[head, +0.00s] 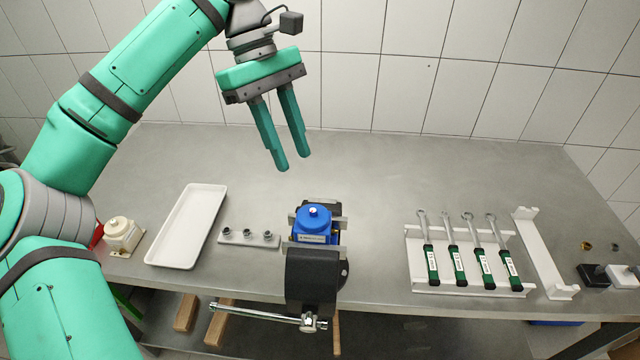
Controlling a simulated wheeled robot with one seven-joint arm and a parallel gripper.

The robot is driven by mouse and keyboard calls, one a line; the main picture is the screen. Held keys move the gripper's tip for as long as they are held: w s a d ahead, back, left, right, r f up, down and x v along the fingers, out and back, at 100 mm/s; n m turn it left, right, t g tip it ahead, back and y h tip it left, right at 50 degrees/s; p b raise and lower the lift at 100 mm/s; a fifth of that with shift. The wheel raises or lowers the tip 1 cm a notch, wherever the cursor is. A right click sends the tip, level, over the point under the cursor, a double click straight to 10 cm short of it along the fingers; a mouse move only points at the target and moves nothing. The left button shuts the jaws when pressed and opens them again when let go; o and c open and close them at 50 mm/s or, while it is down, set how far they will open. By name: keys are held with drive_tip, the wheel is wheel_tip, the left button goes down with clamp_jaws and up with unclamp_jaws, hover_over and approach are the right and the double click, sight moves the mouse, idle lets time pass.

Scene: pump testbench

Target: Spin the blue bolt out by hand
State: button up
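A blue pump body (314,223) is clamped in the dark vise (312,278) at the front middle of the bench. A small blue rounded piece (314,211) shows on its top; I cannot tell for sure whether this is the blue bolt. My gripper (292,164) hangs above the bench, up and a little left of the pump, with its two green fingers pointing down. The fingers are apart with nothing between them. The gripper touches nothing.
Left of the vise are a holder with several sockets (250,238), a white tray (163,247) and a cream-coloured pump (122,234). Right of it, several green-handled wrenches (454,258) lie on a white rack, beside a white stand (547,255). The bench (380,170) behind the vise is clear.

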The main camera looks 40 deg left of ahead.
sight(312, 210)
drive_tip(key=x, duration=0.9)
drive_tip(key=shift+d, duration=0.15)
drive_tip(key=shift+s+d+f, duration=0.15)
drive_tip(key=shift+f, duration=0.5)
clamp_jaws()
